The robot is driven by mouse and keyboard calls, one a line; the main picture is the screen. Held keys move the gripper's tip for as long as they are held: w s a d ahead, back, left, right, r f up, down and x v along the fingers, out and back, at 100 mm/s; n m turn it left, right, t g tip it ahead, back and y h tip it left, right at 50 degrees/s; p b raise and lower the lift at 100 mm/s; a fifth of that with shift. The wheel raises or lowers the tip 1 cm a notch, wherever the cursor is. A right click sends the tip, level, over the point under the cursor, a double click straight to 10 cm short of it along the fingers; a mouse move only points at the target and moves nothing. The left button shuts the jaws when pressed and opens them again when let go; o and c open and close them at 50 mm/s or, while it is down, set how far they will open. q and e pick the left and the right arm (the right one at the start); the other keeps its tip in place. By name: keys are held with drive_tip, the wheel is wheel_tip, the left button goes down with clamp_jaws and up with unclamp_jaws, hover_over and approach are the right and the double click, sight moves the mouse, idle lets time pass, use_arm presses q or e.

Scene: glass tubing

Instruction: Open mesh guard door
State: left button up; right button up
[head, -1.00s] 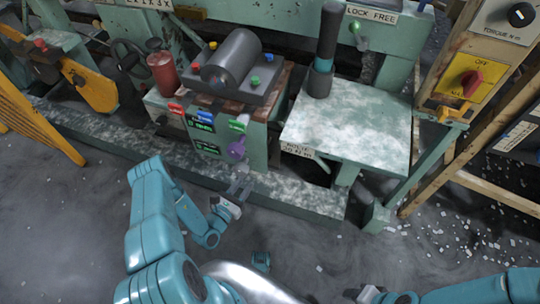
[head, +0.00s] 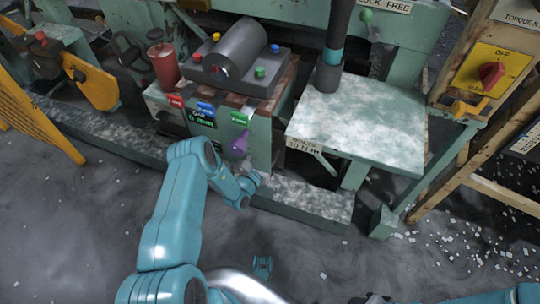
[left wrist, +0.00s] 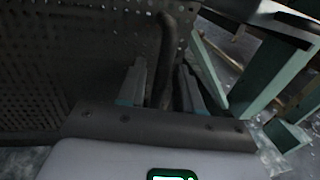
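The mesh guard door, a dark perforated panel (left wrist: 60,60), fills the left of the left wrist view. A dark, bent upright bar that looks like its handle (left wrist: 165,50) stands near the panel's right edge. My left gripper (left wrist: 163,88) is open, with its fingers apart on either side of the bar's lower part. I cannot tell whether either finger touches it. In the head view my left gripper (head: 251,180) is low at the bench front, below the purple knob; I cannot make out the mesh there. My right gripper's fingers are not visible; only part of that arm shows at the bottom right.
A control box (head: 200,122) with coloured tags and a purple knob (head: 239,146) stands above my left gripper. A pale-topped green table (head: 360,118) is to its right. A low base rail (head: 305,200) runs along the floor. White bits litter the floor at right.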

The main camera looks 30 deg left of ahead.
use_arm(q)
clamp_jaws()
